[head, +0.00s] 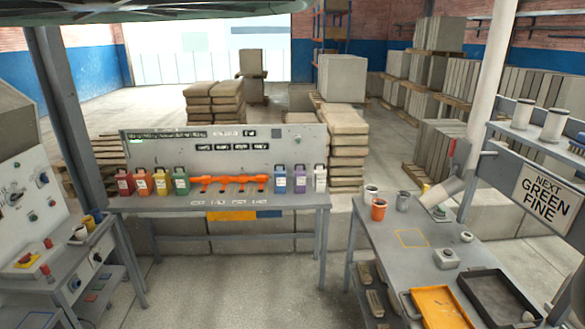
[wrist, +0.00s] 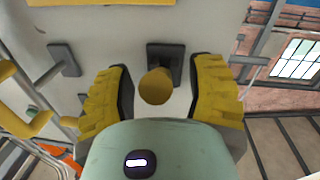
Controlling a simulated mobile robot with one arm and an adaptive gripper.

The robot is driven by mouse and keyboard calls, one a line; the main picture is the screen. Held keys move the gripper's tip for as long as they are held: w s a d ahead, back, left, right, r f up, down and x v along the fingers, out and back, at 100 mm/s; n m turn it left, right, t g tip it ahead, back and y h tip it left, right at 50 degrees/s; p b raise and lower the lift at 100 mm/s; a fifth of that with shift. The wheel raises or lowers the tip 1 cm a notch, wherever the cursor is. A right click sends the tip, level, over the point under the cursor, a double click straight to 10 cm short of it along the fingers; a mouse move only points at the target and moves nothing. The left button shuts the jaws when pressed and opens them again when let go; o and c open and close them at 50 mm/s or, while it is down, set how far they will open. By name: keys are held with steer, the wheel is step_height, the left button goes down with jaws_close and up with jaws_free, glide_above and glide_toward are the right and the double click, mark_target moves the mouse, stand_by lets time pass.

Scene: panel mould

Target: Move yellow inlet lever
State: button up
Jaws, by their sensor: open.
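In the wrist view my gripper (wrist: 159,76) is open, with one yellow ribbed finger on each side. A round yellow handle end (wrist: 155,87), which looks like the yellow inlet lever, shows between the fingers. A gap is visible on both sides of it, so no finger appears to touch it. Behind it a dark mounting plate (wrist: 165,52) sits on a pale panel (wrist: 110,40). The handle points toward the camera, so its length is hidden. I cannot make out my gripper or this lever in the head view.
In the wrist view, a second dark plate (wrist: 62,58) with a grey rod and another yellow part (wrist: 25,115) are at left. In the head view, a workbench (head: 225,203) with coloured containers stands ahead, and a grey table (head: 385,235) at right. Open floor lies between.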

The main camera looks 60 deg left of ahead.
steer(key=shift+o, duration=0.3)
jaws_close()
steer(key=shift+s+d+f+b, duration=0.1)
steer(key=shift+f+b, duration=0.05)
steer(key=shift+b, duration=0.45)
